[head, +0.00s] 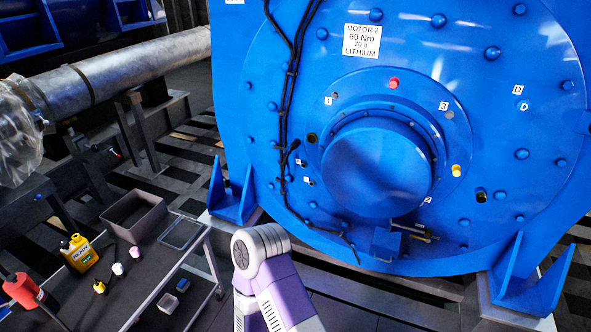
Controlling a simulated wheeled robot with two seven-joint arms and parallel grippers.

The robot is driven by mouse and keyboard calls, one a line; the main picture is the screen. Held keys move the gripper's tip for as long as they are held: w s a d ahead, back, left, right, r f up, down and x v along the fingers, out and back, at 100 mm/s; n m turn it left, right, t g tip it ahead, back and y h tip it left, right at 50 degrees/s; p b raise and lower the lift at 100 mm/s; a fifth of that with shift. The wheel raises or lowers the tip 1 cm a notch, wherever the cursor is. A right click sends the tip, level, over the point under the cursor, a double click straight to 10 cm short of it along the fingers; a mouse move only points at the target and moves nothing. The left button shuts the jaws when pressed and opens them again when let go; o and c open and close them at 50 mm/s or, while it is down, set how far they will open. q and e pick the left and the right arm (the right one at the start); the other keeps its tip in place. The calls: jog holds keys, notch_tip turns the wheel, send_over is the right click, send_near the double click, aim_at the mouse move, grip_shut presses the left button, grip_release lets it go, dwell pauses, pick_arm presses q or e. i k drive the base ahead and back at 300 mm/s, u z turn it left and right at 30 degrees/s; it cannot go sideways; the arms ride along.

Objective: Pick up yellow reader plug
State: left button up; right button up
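A small yellow plug-like piece (99,287) lies on the dark cart top at lower left, beside a white piece (118,268) and a pale pink piece (134,252). Another yellow plug (456,171) sits in the face of the blue motor (480,110), right of its hub. The view does not settle which is the reader plug. A purple and white link of my arm rises from the bottom middle. Neither gripper shows.
The cart (140,287) also bears a yellow bottle (80,253), a red tool (22,290), a grey open bin (133,217) and a flat tray (181,233). Black cables (287,110) hang down the motor face. A metal shaft (130,70) lies at upper left.

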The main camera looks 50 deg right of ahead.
aim_at(98, 287)
jog(key=z, duration=1.55)
jog(key=i, duration=0.5)
jog(key=u, duration=0.95)
jog(key=i, duration=1.35)
jog(key=u, duration=0.25)
